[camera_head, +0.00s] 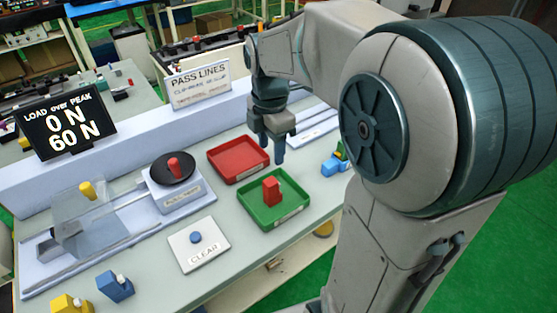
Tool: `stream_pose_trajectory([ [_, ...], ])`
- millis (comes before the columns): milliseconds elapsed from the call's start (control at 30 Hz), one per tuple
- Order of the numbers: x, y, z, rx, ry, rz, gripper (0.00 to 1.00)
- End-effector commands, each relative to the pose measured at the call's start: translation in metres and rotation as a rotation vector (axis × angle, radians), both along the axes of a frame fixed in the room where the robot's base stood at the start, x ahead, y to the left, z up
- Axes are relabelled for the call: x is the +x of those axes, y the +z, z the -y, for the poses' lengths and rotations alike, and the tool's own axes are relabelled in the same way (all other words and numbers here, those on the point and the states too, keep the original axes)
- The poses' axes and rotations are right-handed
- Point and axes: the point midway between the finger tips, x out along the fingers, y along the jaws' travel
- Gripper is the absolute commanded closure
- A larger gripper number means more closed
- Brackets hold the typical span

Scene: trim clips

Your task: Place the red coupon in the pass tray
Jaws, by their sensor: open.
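A red block (271,189), which looks like the red coupon, stands upright inside the green tray (289,219). The tray's front label is too small to read, so I cannot tell from it which tray is the pass tray. A red tray (238,161) beside it, further back, is empty. My gripper (272,153) is open and empty, pointing down behind the red block and near the right corner of the red tray. It is apart from the block.
A sign (198,85) reads PASS LINES. A display (68,119) reads 0 N and 60 N. A test stand with a red-topped black disc (173,169), a CLEAR button (195,237), and yellow and blue blocks (115,287) stand left. Small coloured blocks (333,164) lie right.

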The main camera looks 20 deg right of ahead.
Motion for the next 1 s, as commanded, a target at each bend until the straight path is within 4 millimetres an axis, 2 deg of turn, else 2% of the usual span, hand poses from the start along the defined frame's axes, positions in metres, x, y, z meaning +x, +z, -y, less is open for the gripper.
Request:
stream_pose_trajectory([
  [167, -0.024, 0.002, 0.0, 0.004, -0.282, 0.042, 0.52],
  [467, -0.078, -0.004, 0.001, 0.069, -0.98, 0.132, 0.52],
  [700, -0.117, -0.016, 0.003, 0.168, -1.504, 0.173, 0.52],
  [833, -0.13, -0.022, 0.003, 0.214, -1.695, 0.178, 0.52],
  [1000, -0.137, -0.026, 0.003, 0.243, -1.81, 0.179, 0.52],
])
